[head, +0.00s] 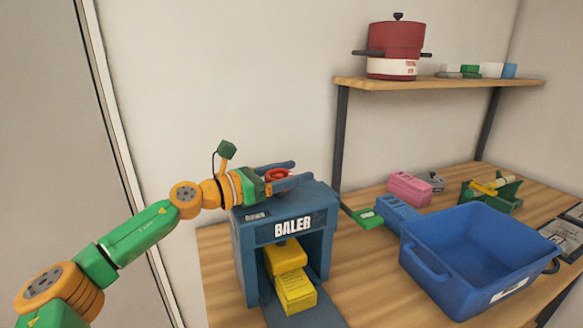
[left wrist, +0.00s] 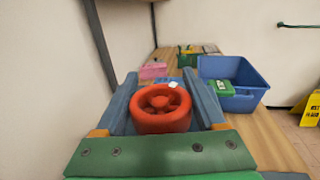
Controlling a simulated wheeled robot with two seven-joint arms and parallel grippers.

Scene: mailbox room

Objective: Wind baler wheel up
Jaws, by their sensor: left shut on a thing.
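The blue baler (head: 247,257) stands on the left part of the wooden table, with "BALER" on its front. Its red wheel (head: 278,174) is on top and shows as a spoked ring in the left wrist view (left wrist: 161,108). My left gripper (head: 291,173) reaches in from the left above the baler, its blue fingers on either side of the wheel, shut on it. Inside the baler's opening, a yellow block (head: 286,255) sits above a yellow bundle (head: 296,291); whether they touch is unclear. My right gripper is out of view.
A large blue bin (head: 443,285) stands right of the baler. Behind it are a pink block (head: 409,189), a blue block (head: 393,211), a green item (head: 367,218) and a green tray (head: 493,201). A shelf (head: 450,88) above holds a red pot (head: 395,45).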

